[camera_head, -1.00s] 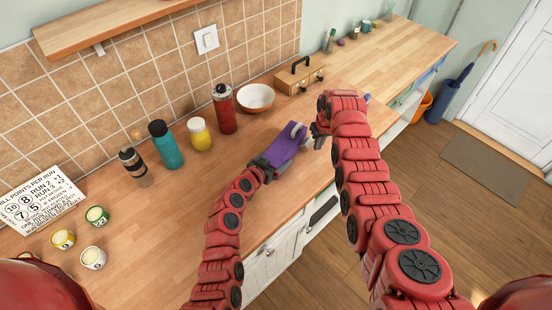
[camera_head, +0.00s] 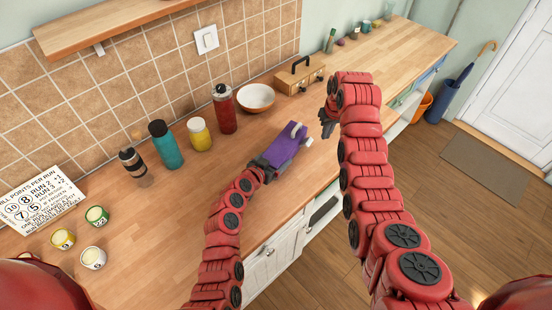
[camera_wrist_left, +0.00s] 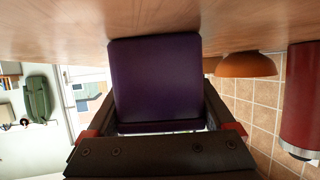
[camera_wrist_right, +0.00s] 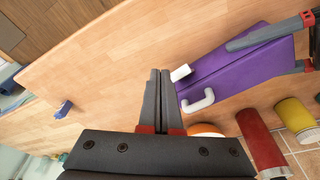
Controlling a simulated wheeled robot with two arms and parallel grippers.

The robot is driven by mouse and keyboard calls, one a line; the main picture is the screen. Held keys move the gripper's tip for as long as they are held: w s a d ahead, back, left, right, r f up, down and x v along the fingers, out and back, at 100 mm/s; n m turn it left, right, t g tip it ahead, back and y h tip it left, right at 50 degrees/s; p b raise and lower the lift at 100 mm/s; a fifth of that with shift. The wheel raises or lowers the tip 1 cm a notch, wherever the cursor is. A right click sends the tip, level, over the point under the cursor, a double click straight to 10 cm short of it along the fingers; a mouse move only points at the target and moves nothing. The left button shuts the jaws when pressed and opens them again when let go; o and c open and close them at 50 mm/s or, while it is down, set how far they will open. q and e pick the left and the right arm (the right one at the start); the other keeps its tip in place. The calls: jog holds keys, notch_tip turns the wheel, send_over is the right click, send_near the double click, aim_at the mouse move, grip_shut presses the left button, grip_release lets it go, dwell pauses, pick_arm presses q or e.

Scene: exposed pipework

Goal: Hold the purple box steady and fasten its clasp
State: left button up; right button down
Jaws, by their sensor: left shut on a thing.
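The purple box (camera_head: 287,146) lies on the wooden counter; it fills the middle of the left wrist view (camera_wrist_left: 155,80). My left gripper (camera_head: 268,168) is shut on the box, its fingers on either side of it (camera_wrist_left: 160,108). The clasp's pale curved bail (camera_wrist_right: 198,101) stands out from the box's end, with a short white tab (camera_wrist_right: 180,73) beside it. I cannot tell whether they are engaged. My right gripper (camera_head: 326,122) is shut and empty, to the right of the box in the head view. Its fingertips (camera_wrist_right: 160,75) are close to the tab but look apart from it.
A white-and-brown bowl (camera_head: 256,98), red bottle (camera_head: 224,112), yellow jar (camera_head: 199,135) and teal bottle (camera_head: 167,146) stand along the wall. A wooden box with a black handle (camera_head: 300,75) is behind. A small blue object (camera_wrist_right: 64,109) lies on the counter, whose front edge is near the purple box.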

jog(key=shift+r, duration=0.15)
jog(key=shift+s+a+x, duration=0.1)
jog(key=shift+a+x, duration=0.1)
jog(key=shift+x, duration=1.1)
jog(key=shift+s+a+x, duration=0.15)
jog(key=shift+a+x, duration=0.1)
jog(key=shift+x, duration=1.1)
jog(key=shift+s+a+x, duration=0.1)
jog(key=shift+a+x, duration=0.1)
jog(key=shift+x, duration=1.1)
jog(key=d+v, duration=0.1)
jog(key=v, duration=0.6)
jog(key=shift+w+d, duration=0.2)
